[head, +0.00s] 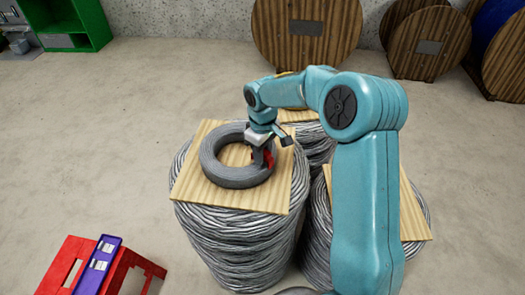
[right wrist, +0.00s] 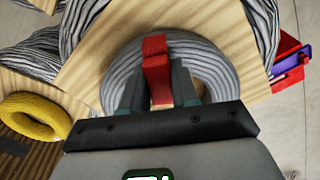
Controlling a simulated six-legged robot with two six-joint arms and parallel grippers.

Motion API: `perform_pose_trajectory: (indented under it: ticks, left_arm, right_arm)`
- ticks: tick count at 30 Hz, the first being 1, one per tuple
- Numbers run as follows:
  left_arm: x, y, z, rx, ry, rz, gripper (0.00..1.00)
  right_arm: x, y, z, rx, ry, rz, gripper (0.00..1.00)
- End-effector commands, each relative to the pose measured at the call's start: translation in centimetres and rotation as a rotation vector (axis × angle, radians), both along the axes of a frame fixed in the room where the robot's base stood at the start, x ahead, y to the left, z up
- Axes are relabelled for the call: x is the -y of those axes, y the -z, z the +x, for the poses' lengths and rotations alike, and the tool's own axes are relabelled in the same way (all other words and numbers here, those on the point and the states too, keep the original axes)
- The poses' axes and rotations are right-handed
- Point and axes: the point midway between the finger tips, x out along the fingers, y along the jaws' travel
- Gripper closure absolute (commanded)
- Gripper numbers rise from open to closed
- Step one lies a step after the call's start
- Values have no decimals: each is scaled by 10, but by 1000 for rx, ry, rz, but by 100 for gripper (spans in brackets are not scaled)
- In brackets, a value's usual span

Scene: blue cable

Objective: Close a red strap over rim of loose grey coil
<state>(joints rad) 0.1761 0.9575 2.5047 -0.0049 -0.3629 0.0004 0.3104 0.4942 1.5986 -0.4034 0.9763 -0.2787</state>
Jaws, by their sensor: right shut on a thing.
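The loose grey coil (head: 212,165) lies flat on a square wooden board (head: 250,200) atop a tall stack of grey cable; it also shows in the right wrist view (right wrist: 212,72). The red strap (head: 270,160) is at the coil's right-hand rim in the head view. In the right wrist view the strap (right wrist: 156,62) crosses the rim, between my fingers. My right gripper (head: 264,157) is shut on the strap, pointing down at the rim. Its fingers also show in the right wrist view (right wrist: 157,90). I cannot tell whether the strap's ends meet. My left gripper is not in view.
Other board-topped cable stacks (head: 415,222) stand right and behind. A yellow coil (right wrist: 38,115) lies on a neighbouring surface. Wooden drums (head: 305,35) stand at the back wall. A red and purple case (head: 95,262) is at lower left.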

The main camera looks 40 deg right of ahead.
Motion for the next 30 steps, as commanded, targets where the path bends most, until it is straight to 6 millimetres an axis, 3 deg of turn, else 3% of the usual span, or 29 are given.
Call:
perform_pose_trajectory:
  ticks: [10, 30]
  left_arm:
    - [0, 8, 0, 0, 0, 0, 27]
    - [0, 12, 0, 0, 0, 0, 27]
  right_arm:
    - [1, 12, 1, 0, 0, 0, 98]
    - [1, 15, 0, 0, 0, 0, 98]
